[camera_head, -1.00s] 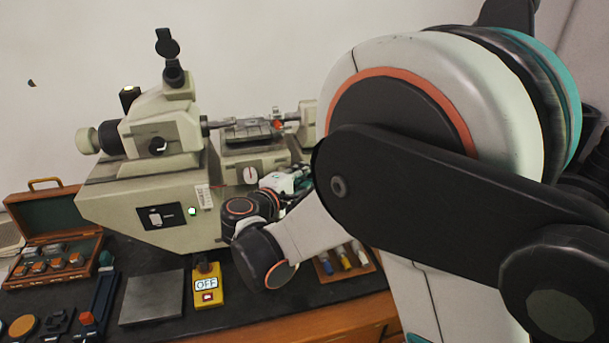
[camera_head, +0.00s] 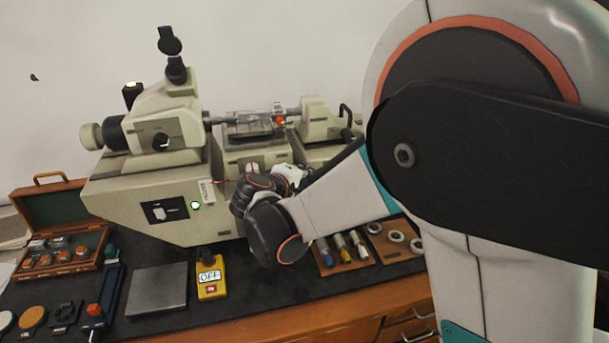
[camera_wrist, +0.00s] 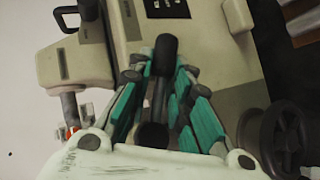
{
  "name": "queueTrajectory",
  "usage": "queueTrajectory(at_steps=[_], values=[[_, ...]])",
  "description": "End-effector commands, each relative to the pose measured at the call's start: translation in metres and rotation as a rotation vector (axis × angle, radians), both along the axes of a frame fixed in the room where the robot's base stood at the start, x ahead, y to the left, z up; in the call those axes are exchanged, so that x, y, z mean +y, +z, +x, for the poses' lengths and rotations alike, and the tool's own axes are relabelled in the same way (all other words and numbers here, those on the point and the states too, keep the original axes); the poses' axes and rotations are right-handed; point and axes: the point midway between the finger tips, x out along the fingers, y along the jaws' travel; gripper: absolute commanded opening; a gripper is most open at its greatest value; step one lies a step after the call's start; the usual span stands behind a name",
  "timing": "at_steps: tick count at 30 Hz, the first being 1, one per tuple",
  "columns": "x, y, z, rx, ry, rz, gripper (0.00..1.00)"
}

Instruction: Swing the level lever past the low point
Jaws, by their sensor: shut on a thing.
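The bench measuring machine (camera_head: 150,190) stands against the wall, with its stage (camera_head: 250,128) in the middle. In the wrist view, a black lever with a rounded end (camera_wrist: 166,52) shows between the teal-padded fingers of my gripper (camera_wrist: 162,85). The gripper is shut on this lever. The lever's lower part is partly hidden by the fingers. In the head view, my gripper (camera_head: 288,176) is at the machine's front below the stage, largely covered by my wrist, and the lever cannot be made out there.
A black handwheel (camera_wrist: 285,138) is close to the fingers at the right of the wrist view. On the bench are a yellow OFF box (camera_head: 210,280), a grey plate (camera_head: 157,289), a wooden case (camera_head: 55,210), a tool tray (camera_head: 343,262) and a ring tray (camera_head: 385,246).

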Motion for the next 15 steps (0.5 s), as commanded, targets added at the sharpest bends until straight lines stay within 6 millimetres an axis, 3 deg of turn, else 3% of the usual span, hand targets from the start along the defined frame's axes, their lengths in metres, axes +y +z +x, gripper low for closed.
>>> queueTrajectory(at_steps=[1, 2, 4, 15], values=[[-0.0001, -0.0014, -0.0007, 0.003, -0.002, 0.002, 0.0], [-0.0001, -0.0014, -0.0007, 0.002, -0.002, 0.001, 0.23], [-0.0001, -0.0013, -0.0007, 0.002, -0.001, 0.0, 0.39], [-0.0001, -0.0003, -0.0008, 0.001, -0.001, -0.001, 0.39]])
